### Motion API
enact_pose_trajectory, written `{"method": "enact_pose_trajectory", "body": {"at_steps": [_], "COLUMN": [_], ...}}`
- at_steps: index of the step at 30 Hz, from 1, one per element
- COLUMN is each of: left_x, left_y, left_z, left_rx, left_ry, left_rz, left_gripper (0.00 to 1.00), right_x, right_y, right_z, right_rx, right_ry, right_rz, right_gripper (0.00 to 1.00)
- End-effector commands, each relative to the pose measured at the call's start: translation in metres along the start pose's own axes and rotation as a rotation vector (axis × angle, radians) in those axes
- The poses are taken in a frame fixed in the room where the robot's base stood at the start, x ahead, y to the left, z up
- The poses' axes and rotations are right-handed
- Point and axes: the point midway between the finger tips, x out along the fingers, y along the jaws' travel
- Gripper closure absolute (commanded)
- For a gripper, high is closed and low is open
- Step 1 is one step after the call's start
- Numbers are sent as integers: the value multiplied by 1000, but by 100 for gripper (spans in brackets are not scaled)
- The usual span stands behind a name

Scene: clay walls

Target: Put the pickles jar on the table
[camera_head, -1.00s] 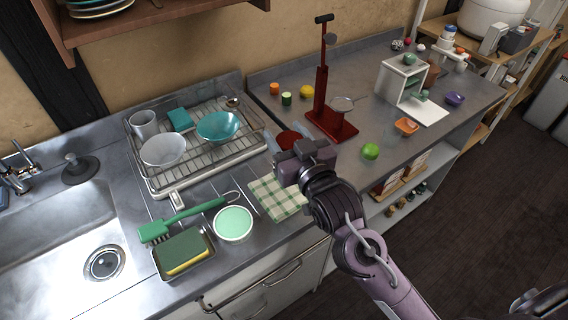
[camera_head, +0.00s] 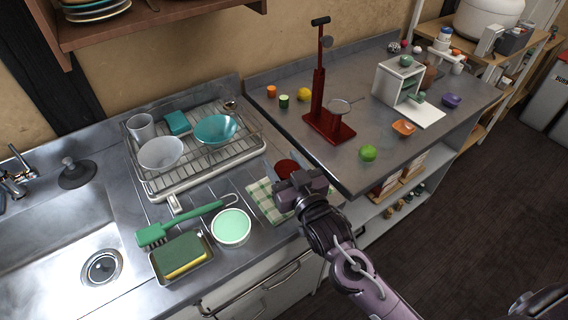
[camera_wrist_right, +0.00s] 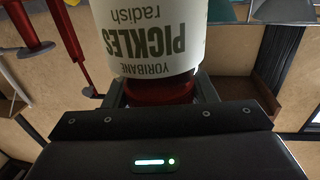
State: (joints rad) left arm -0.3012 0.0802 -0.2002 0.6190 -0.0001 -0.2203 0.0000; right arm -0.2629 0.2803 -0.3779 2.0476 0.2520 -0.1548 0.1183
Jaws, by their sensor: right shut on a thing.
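The pickles jar (camera_wrist_right: 150,35) has a white label reading "PICKLES radish", upside down in the right wrist view, and a dark red lid (camera_wrist_right: 160,90). My right gripper (camera_head: 296,180) is shut on the jar at its lid end. In the head view only a red part of the jar (camera_head: 286,167) shows past the gripper, above the checked cloth area; the gripper hides much of the rest. The grey metal table (camera_head: 330,165) stands to the right of the sink counter, its near corner just right of my gripper. My left gripper is not in view.
The sink counter holds a dish rack (camera_head: 195,150), brush, sponge and green-topped tub (camera_head: 231,226). The table's near left part is clear.

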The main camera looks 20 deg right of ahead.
Motion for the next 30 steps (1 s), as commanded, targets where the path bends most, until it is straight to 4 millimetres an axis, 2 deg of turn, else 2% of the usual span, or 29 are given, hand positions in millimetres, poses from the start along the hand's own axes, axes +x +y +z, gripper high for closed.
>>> {"method": "enact_pose_trajectory", "body": {"at_steps": [12, 13, 18, 26, 30], "left_x": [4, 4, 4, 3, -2], "left_y": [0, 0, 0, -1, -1], "left_z": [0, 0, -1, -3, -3], "left_rx": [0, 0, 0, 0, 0], "left_ry": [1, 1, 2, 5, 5], "left_rz": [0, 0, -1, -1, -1], "left_gripper": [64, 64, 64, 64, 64], "right_x": [-1, -2, -1, -1, 0], "right_y": [-1, -1, -1, 0, 0], "right_z": [18, 20, 18, 13, 0], "right_rx": [0, 0, 0, 0, 0], "right_ry": [-20, -24, -17, -10, -7], "right_rz": [-2, -3, -2, -1, -1], "right_gripper": [85, 46, 27, 27, 27]}}
